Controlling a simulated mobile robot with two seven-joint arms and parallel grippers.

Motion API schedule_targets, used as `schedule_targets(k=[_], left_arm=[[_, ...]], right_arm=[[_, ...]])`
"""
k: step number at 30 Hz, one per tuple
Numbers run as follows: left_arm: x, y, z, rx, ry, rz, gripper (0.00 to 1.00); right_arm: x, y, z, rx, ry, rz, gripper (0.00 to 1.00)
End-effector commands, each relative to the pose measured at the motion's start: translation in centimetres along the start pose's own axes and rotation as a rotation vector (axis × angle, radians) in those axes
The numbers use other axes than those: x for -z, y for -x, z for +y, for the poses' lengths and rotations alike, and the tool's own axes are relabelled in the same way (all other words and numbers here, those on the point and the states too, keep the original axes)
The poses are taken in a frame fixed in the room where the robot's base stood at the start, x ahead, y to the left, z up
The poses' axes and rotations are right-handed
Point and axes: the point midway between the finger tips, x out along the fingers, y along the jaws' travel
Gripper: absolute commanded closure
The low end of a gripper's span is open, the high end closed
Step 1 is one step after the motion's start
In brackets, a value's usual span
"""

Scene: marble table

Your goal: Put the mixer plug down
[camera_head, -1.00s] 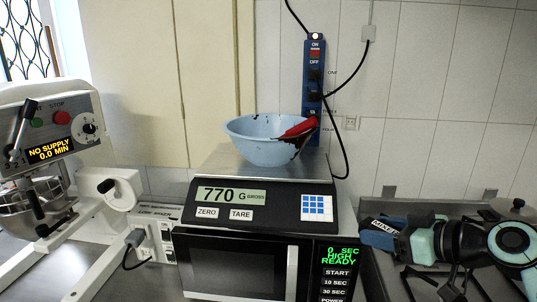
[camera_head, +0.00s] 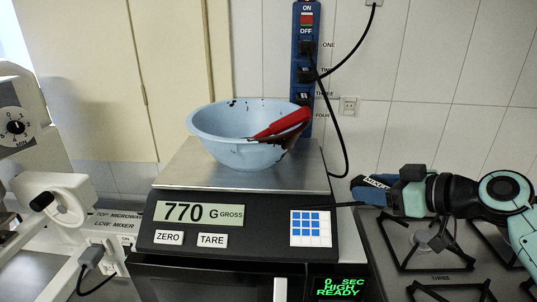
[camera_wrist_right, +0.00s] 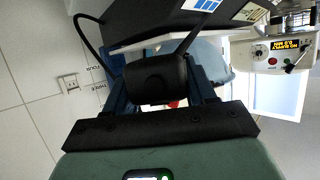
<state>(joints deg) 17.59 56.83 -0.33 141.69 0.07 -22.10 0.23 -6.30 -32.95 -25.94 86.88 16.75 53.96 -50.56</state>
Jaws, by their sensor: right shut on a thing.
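My right gripper (camera_head: 362,190) is to the right of the scale, above the hob's back left part. Its blue fingers are shut on the black mixer plug (camera_wrist_right: 155,80), best seen in the right wrist view. A white MIXER label (camera_head: 377,182) shows at the fingers in the head view, where they hide most of the plug. A thin black cord runs left from the gripper over the scale. The blue power strip (camera_head: 305,20) stands upright at the wall, with several numbered sockets and black plugs in some of them. My left gripper is not in view.
A kitchen scale (camera_head: 200,213) reading 770 G stands on a microwave (camera_head: 200,285) and carries a stained blue bowl (camera_head: 245,125) with a red-handled tool. A hob (camera_head: 430,260) lies under my right arm. A white mixer (camera_head: 45,200) and a labelled socket box (camera_head: 118,222) are left.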

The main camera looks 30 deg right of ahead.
Motion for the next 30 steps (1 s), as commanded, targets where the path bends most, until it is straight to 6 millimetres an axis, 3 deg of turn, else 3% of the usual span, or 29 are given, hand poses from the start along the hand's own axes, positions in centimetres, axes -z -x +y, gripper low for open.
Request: schedule_targets(k=[12, 21, 27, 30], left_arm=[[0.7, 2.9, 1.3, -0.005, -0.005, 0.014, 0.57], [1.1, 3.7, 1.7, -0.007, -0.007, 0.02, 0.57], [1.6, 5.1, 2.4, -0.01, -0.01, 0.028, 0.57], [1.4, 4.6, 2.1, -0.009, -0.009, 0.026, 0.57]], right_arm=[[4.3, -9.8, -0.1, 0.002, 0.002, -0.002, 0.81], [5.4, -12.8, 0.0, 0.001, 0.001, -0.001, 0.81], [6.9, -15.9, -0.1, 0.001, 0.002, -0.001, 0.81], [5.5, -16.3, 0.0, 0.002, -0.001, -0.001, 0.81]])
